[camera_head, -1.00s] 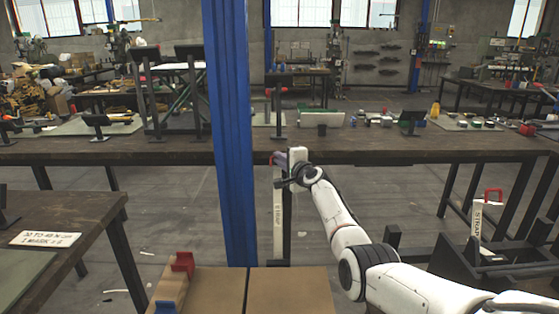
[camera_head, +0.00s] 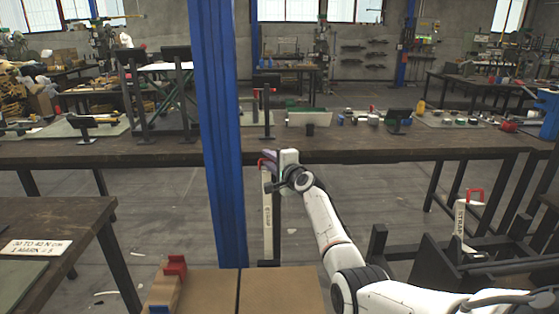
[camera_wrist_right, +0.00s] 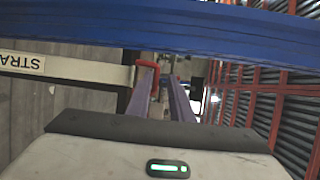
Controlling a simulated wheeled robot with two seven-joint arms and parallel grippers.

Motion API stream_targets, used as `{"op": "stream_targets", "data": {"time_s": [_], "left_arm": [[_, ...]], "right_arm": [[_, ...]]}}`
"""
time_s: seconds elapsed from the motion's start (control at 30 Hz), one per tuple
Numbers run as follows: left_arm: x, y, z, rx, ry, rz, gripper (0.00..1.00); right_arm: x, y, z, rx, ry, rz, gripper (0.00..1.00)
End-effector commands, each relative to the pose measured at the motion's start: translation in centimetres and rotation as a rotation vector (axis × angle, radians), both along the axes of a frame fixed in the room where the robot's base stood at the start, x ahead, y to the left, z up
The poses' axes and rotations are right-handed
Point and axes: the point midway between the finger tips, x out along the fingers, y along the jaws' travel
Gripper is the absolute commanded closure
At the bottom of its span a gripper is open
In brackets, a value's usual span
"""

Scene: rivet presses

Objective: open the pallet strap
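A cream strap lever (camera_head: 267,225) lettered STRAP stands upright just right of the blue column. It also shows in the wrist view (camera_wrist_right: 85,70), lying sideways across the left. Its red handle (camera_head: 262,163) is at the top, partly hidden by my right gripper (camera_head: 270,158). In the wrist view, the two purple fingers of my right gripper (camera_wrist_right: 163,95) are apart with a gap between them. The red handle (camera_wrist_right: 148,66) is by the left finger, one leg seemingly inside the gap; contact is unclear. My left gripper is out of view.
The blue column (camera_head: 220,150) stands close left of the lever. A long dark workbench (camera_head: 400,145) runs behind it. A second STRAP lever (camera_head: 460,228) with a red handle stands at the right by a dark frame. A cardboard box (camera_head: 285,290) is in front.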

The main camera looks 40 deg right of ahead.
Motion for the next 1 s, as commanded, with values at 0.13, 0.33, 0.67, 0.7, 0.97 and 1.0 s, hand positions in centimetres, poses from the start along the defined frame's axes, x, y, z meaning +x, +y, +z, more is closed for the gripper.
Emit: {"op": "stream_targets", "data": {"time_s": [0.13, 0.33, 0.67, 0.7, 0.97, 1.0], "left_arm": [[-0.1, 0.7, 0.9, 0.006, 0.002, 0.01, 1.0], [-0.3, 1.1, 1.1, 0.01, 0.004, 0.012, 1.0], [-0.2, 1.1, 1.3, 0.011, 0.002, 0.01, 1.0], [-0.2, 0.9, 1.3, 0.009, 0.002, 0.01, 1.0], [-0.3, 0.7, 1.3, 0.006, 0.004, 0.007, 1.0], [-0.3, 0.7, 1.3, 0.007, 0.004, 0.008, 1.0]], "right_arm": [[-3.1, -0.9, 1.0, -0.017, -0.008, -0.031, 0.85], [-5.8, -0.3, 0.4, -0.019, 0.004, -0.031, 0.85], [-7.0, 0.5, 0.0, -0.014, 0.012, -0.026, 0.85], [-6.9, 0.8, 0.0, -0.013, 0.011, -0.022, 0.85], [-6.5, 1.4, 0.1, -0.008, 0.009, -0.013, 0.85], [-6.5, 1.4, 0.1, -0.008, 0.009, -0.013, 0.85]]}}
